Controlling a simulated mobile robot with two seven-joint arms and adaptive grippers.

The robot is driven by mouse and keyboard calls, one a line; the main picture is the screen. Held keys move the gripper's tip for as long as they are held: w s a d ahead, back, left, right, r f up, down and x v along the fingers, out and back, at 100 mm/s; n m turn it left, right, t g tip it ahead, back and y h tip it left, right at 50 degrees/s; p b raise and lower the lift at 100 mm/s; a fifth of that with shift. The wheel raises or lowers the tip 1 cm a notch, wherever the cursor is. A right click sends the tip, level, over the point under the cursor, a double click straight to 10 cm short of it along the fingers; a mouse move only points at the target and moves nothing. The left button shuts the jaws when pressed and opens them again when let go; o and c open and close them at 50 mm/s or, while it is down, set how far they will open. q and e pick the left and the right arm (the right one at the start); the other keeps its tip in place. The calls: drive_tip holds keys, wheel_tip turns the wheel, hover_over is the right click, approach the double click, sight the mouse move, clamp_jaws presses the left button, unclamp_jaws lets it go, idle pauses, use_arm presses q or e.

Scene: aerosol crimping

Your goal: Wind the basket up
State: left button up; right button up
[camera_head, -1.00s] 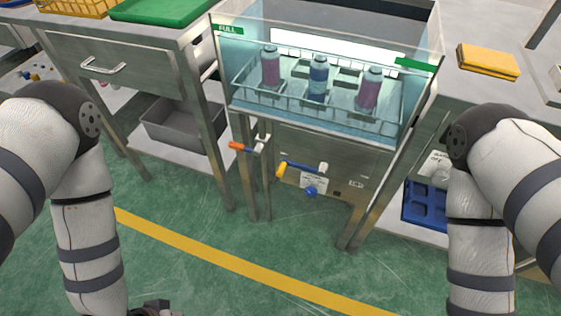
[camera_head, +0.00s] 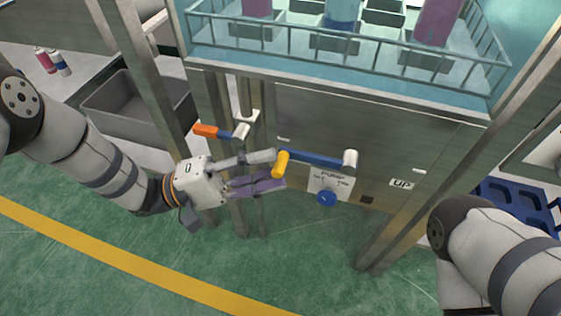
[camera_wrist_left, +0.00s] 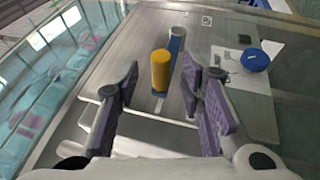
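The basket (camera_head: 283,53) is a wire rack inside the clear tank at the top of the head view, holding several cans whose tops are cut off. Below it, on the steel front panel, a blue crank arm (camera_head: 318,158) lies nearly level, with a yellow handle (camera_head: 281,164) at its left end. My left gripper (camera_head: 268,170) is open at the yellow handle. In the left wrist view the handle (camera_wrist_left: 160,70) stands between the spread purple-padded fingers (camera_wrist_left: 161,72), with gaps on both sides. My right gripper is out of view; only its arm shows.
An orange-handled lever (camera_head: 206,130) sits left of the crank, just above my left gripper. A blue knob (camera_head: 326,198) is below the crank on a PUMP label. An UP label (camera_head: 401,183) is to the right. Steel legs stand beside and behind the gripper.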

use_arm(q)
drive_tip(key=shift+x, duration=1.4)
drive_tip(key=shift+w, duration=0.1)
clamp_jaws()
drive_tip(key=shift+r, duration=0.1)
